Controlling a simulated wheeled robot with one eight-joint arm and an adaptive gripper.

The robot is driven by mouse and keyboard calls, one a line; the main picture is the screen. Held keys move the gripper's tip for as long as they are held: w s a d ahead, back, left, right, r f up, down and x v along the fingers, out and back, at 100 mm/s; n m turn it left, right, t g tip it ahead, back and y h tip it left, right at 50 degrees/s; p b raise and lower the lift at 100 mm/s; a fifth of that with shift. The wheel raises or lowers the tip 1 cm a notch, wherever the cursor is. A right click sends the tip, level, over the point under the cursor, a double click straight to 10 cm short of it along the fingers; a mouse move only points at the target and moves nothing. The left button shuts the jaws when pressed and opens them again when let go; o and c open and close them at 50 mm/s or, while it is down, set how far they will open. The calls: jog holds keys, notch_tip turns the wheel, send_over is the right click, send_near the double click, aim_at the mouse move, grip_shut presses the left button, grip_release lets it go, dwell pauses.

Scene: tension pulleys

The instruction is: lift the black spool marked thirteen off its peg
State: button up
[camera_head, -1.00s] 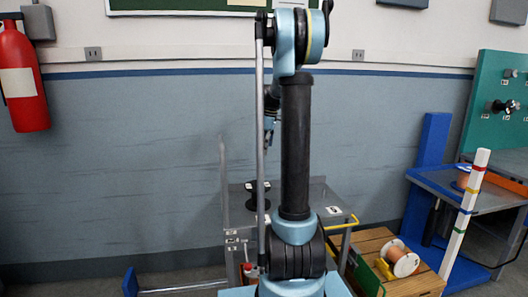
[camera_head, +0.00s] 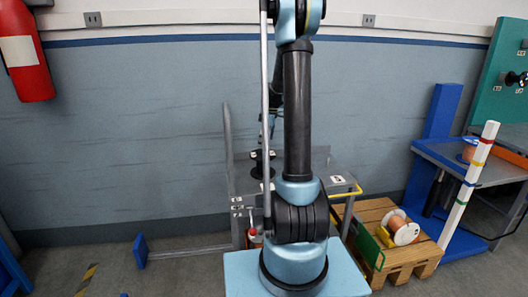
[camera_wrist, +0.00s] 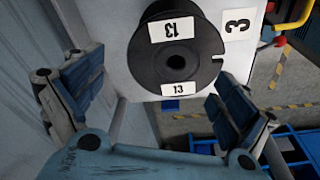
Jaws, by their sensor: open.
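The black spool (camera_wrist: 147,66) shows large in the wrist view, with two white labels reading 13 and a dark centre hole. It stands over a pale surface with a label reading 3. My gripper (camera_wrist: 150,103) is open, its two blue-padded fingers at the left and right below the spool in the picture, with nothing between the pads. I cannot tell whether a finger touches the spool. In the head view the black spool (camera_head: 258,168) is small on the grey stand (camera_head: 318,178), partly behind my arm. The peg itself is not clearly visible.
A wooden pallet (camera_head: 408,262) with an orange spool (camera_head: 403,229) is at the right of the stand. A yellow rail (camera_head: 347,192) edges the stand's right side. A striped post (camera_head: 468,185) and blue workbench (camera_head: 445,178) stand farther right. A fire extinguisher (camera_head: 22,50) hangs at left.

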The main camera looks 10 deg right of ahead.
aim_at(264, 152)
jog(key=shift+w+a+f, duration=0.1)
jog(key=shift+a+f, duration=0.05)
jog(key=shift+f, duration=0.9)
jog(key=shift+a+f, duration=0.15)
jog(key=shift+f, duration=0.9)
jog(key=shift+r, duration=0.1)
jog(key=c, duration=1)
jog(key=shift+o, duration=0.2)
jog(key=o, duration=0.8)
jog(key=shift+o, duration=0.8)
jog(key=shift+w, duration=0.1)
